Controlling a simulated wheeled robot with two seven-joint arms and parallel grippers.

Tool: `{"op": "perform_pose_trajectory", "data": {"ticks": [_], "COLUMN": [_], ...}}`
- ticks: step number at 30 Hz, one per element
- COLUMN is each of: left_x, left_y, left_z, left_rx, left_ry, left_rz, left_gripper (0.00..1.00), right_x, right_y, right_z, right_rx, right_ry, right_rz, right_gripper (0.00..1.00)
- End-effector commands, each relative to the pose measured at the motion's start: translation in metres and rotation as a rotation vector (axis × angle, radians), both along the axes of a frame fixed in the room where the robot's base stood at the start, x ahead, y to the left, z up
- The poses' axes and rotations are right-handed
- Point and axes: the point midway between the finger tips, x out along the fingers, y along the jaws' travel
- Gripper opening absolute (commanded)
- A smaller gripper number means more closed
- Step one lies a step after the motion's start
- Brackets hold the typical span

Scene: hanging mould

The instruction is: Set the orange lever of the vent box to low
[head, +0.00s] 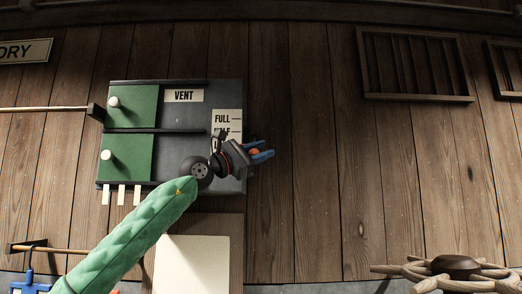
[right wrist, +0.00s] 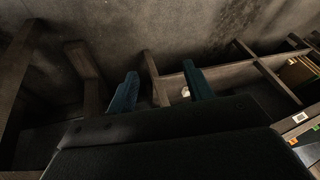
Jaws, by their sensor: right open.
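The vent box (head: 228,95) is a dark panel on the plank wall, marked VENT, with green doors on its left half. A white scale label (head: 228,117) at its right reads FULL, with HALF partly covered by my gripper and anything lower hidden. My left gripper (head: 265,151) is in front of the box's right edge, its blue fingers pointing right. A small orange piece (head: 252,152) shows between the fingers; it may be the lever, but I cannot tell whether they grip it. My right gripper (right wrist: 160,86) is open and empty in the right wrist view.
The green doors carry white knobs (head: 107,155). A rod (head: 45,108) reaches the box's left edge. A pale board (head: 192,263) is below. Slatted frames (head: 418,64) hang at right, above a wooden wheel (head: 455,266). Wooden framing (right wrist: 225,65) lies beyond my right fingers.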

Motion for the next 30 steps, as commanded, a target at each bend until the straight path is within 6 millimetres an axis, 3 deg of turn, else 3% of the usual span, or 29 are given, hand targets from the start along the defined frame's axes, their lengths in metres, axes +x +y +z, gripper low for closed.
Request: {"op": "perform_pose_trajectory", "data": {"ticks": [1, 3, 14, 20, 24, 30], "left_x": [0.005, 0.006, 0.004, -0.006, -0.015, -0.026], "left_y": [-0.001, 0.000, 0.003, 0.024, 0.040, 0.058], "left_z": [-0.009, -0.009, -0.009, -0.019, -0.026, -0.031], "left_rx": [0.006, 0.006, 0.004, 0.004, 0.003, 0.002], "left_ry": [0.010, 0.010, 0.009, 0.006, 0.007, 0.002], "left_rz": [0.003, 0.004, 0.005, 0.006, 0.006, 0.003], "left_gripper": [0.40, 0.50, 0.50, 0.50, 0.50, 0.50], "right_x": [0.000, 0.000, -0.001, 0.004, 0.009, 0.012], "right_y": [0.000, 0.000, 0.000, 0.008, 0.014, 0.016], "right_z": [-0.002, -0.002, -0.003, -0.012, -0.041, -0.065], "right_rx": [0.000, 0.000, 0.000, 0.023, 0.030, 0.035], "right_ry": [0.000, 0.001, -0.001, -0.026, -0.044, -0.065], "right_rz": [0.000, 0.000, 0.000, 0.002, -0.002, -0.012], "right_gripper": [0.52, 0.52, 0.52, 0.52, 0.52, 0.52]}}
